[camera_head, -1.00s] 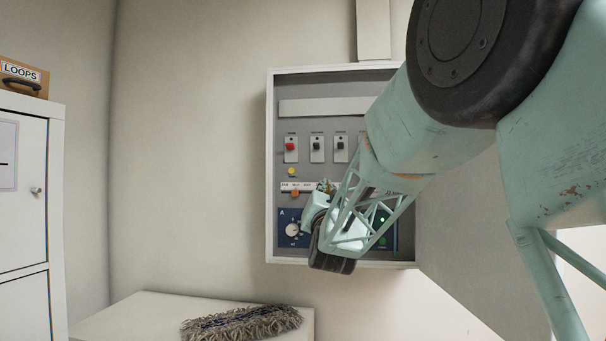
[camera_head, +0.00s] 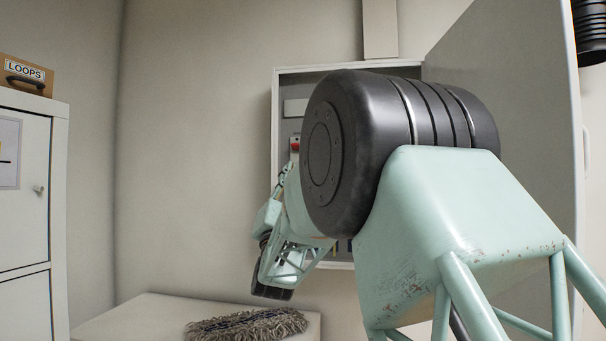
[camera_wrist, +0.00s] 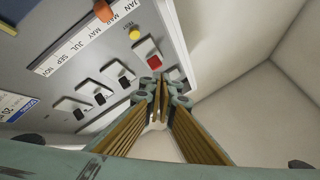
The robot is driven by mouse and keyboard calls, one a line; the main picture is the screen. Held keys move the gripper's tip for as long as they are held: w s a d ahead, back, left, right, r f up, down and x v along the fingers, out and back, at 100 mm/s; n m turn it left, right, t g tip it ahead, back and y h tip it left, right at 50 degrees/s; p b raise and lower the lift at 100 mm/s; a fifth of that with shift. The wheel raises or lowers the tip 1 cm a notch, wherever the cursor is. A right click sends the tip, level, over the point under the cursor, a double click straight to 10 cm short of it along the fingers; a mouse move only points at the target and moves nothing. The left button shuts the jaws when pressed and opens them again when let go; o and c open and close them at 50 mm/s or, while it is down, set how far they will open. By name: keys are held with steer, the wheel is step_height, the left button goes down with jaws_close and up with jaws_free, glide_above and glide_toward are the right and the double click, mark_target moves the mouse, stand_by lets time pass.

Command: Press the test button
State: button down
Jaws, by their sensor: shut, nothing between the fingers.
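A yellow round button (camera_wrist: 134,33) sits on the grey panel (camera_wrist: 75,25) in the wrist view, between an orange slider and a red switch. My gripper (camera_wrist: 158,82) is shut and empty. Its fingertips appear just below the red switch (camera_wrist: 153,62) in the picture, with the yellow button farther up and left. I cannot tell whether the tips touch anything. In the head view my arm hides most of the panel, including the yellow button; only the red switch (camera_head: 294,144) shows.
Several dark switches (camera_wrist: 99,98) line the panel beside the red one. A month scale (camera_wrist: 75,45) carries the orange slider (camera_wrist: 103,10). The cabinet door (camera_head: 510,110) stands open at right. A mop head (camera_head: 245,325) lies on a low white surface (camera_head: 140,318). Wall left of the cabinet is clear.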

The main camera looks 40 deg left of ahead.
steer(key=shift+w+a+r, duration=0.1)
stand_by(0.6)
steer(key=w+a+p, duration=0.3)
steer(key=w+p, duration=0.2)
steer(key=w, duration=0.2)
steer(key=shift+w+a, duration=0.25)
steer(key=shift+a, duration=0.15)
stand_by(0.5)
steer(key=shift+w+a+b, duration=0.3)
steer(key=shift+w+b, duration=0.4)
steer(key=shift+b, duration=0.1)
stand_by(2.7)
steer(key=shift+s+d+b, duration=0.4)
steer(key=shift+s+b, duration=0.35)
steer(key=shift+b, duration=0.55)
steer(key=shift+s+d+b, duration=0.35)
steer(key=shift+s+b, duration=0.35)
steer(key=shift+b, duration=0.15)
steer(key=shift+s+d+b, duration=0.35)
steer(key=shift+s+b, duration=0.4)
steer(key=shift+b, duration=0.05)
steer(key=shift+s+d+b, duration=0.35)
steer(key=shift+s+b, duration=0.35)
steer(key=shift+b, duration=0.15)
